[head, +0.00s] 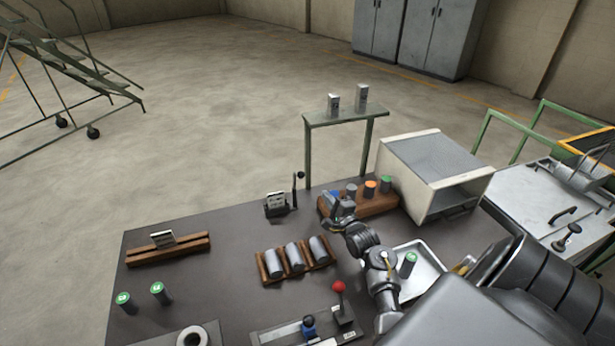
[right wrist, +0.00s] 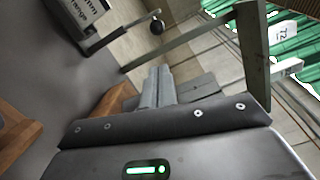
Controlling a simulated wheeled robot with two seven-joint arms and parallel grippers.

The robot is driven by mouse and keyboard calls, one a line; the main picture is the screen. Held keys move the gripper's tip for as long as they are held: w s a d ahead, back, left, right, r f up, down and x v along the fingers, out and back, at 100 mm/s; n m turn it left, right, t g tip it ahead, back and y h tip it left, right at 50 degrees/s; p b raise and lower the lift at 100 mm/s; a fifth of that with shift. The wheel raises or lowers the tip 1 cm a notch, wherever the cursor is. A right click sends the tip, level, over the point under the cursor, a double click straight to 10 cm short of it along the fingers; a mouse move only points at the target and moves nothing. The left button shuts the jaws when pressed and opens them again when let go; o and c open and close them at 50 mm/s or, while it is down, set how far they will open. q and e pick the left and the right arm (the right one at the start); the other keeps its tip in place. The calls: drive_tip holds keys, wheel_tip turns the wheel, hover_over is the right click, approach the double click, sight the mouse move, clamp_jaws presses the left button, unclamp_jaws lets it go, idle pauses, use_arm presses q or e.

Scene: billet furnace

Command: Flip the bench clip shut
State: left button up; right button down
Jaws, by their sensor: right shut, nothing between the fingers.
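The bench clip (head: 277,205) is a small dark block with a pale label, at the back edge of the dark bench. Its lever (head: 296,188) stands upright at its right side, with a black ball knob (head: 300,174) on top. In the right wrist view the clip (right wrist: 82,14) is at the upper left, and its lever ends in the ball knob (right wrist: 157,24). My right gripper (head: 333,199) is to the right of the clip and apart from the lever. Its fingers (right wrist: 158,84) are together and empty. My left gripper is not in view.
A wooden rack (head: 378,203) with coloured plugs is right beside my right gripper. A post-mounted shelf (head: 345,117) stands behind the bench. A rack of grey cylinders (head: 293,260) lies in front of the clip.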

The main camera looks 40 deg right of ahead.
drive_tip(key=shift+a+r, duration=0.1)
drive_tip(key=shift+a, duration=0.05)
use_arm(q)
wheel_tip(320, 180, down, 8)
drive_tip(key=b, duration=0.8)
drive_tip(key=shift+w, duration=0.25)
use_arm(e)
drive_tip(key=x, duration=1)
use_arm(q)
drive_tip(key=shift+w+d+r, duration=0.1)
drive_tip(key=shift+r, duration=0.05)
use_arm(e)
drive_tip(key=shift+w+a, duration=0.1)
drive_tip(key=shift+a, duration=0.1)
